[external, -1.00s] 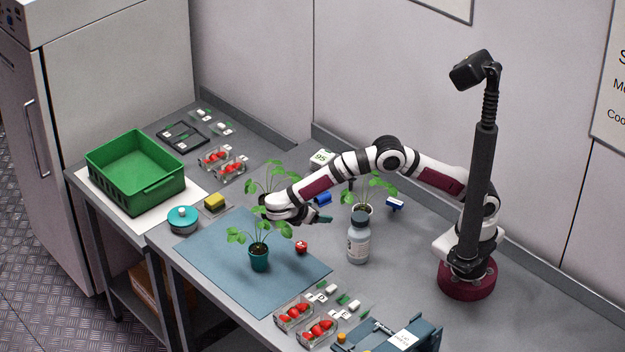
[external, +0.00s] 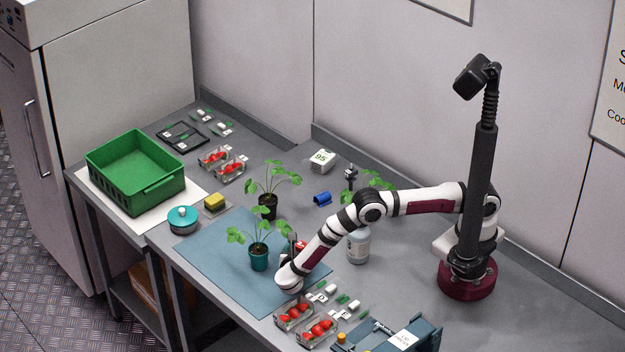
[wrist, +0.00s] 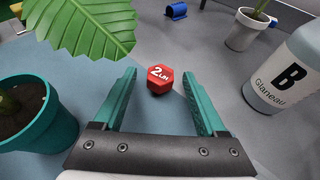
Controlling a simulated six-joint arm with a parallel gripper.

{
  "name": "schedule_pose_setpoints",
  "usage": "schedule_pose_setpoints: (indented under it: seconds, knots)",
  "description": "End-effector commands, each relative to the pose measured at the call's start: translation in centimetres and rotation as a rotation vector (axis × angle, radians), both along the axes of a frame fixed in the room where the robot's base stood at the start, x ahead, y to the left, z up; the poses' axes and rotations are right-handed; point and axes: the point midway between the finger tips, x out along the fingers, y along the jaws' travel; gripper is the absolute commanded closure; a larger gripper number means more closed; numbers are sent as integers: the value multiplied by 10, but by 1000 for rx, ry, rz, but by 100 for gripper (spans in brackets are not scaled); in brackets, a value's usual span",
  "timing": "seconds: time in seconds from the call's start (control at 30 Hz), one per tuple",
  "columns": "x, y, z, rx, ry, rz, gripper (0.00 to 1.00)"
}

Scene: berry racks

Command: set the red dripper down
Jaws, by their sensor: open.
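The red dripper (wrist: 160,79), a small hexagonal piece marked "2 L/H", rests at the edge of the blue mat, where it borders the grey bench. It also shows in the external view (external: 302,245), partly hidden by my gripper. My gripper (wrist: 158,74) has its two teal fingers spread wide. The dripper shows in the gap between the fingertips, with space on both sides, and neither finger appears to touch it. In the external view my wrist is low over the front right part of the mat.
A potted plant in a teal pot (wrist: 38,110) stands close on the left, its leaf overhanging. A grey bottle (wrist: 290,70) labelled B is on the right. Behind are a white pot (wrist: 245,30) and a blue clip (wrist: 176,13). Berry punnets (external: 318,330) lie in front.

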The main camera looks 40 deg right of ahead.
Motion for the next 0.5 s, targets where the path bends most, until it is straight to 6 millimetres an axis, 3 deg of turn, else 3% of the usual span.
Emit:
schedule_pose_setpoints:
  seconds: [0.1,0.3,0.5]
  knots:
    - [7,-9,-5,-1,1,-1,26]
    - [7,-10,-5,0,0,0,26]
    - [7,-10,-5,0,0,0,62]
